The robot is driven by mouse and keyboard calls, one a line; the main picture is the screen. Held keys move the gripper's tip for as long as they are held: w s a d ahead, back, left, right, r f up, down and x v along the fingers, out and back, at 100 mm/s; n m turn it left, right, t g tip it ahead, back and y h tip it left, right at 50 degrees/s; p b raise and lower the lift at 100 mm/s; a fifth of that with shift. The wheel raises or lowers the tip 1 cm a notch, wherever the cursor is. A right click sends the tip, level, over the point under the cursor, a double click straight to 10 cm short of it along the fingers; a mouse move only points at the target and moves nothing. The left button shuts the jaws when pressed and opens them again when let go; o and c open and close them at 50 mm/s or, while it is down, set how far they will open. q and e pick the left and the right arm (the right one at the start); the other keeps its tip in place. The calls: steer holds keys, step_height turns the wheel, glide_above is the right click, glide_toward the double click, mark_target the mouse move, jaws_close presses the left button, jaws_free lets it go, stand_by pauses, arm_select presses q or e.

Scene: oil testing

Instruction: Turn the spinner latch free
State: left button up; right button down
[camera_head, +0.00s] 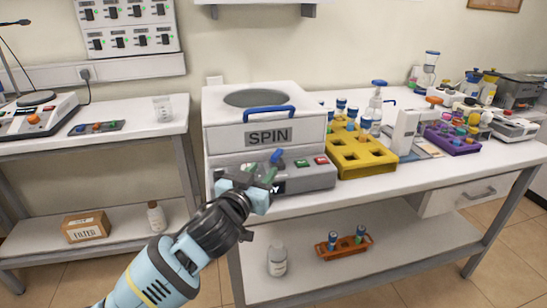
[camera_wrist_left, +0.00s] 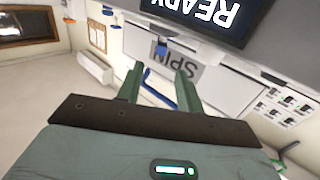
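The spinner (camera_head: 222,138) is a white box marked SPIN on a grey base, with a round top opening and a blue bar handle (camera_head: 269,111). Its latch (camera_head: 277,157) is a small blue lever low on the front; it also shows in the left wrist view (camera_wrist_left: 160,47). My left gripper (camera_head: 260,173) is just in front of the base, close to the latch. Its green fingers (camera_wrist_left: 158,76) are apart with nothing seen held. In the left wrist view the latch is beyond the gap between the fingertips; contact cannot be made out. My right gripper is not in view.
Green and red buttons (camera_head: 312,161) sit right of the latch. The yellow rack (camera_head: 352,158) stands close to the spinner's right side. A purple rack (camera_head: 455,140) and bottles are farther right. A lower shelf (camera_head: 305,275) holds a bottle and a small tube rack (camera_head: 343,245).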

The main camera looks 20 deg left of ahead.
mark_target(274, 157)
arm_select(q)
steer(key=shift+w, duration=0.1)
steer(key=shift+w+d, duration=0.2)
steer(key=shift+w, duration=3.6)
jaws_close()
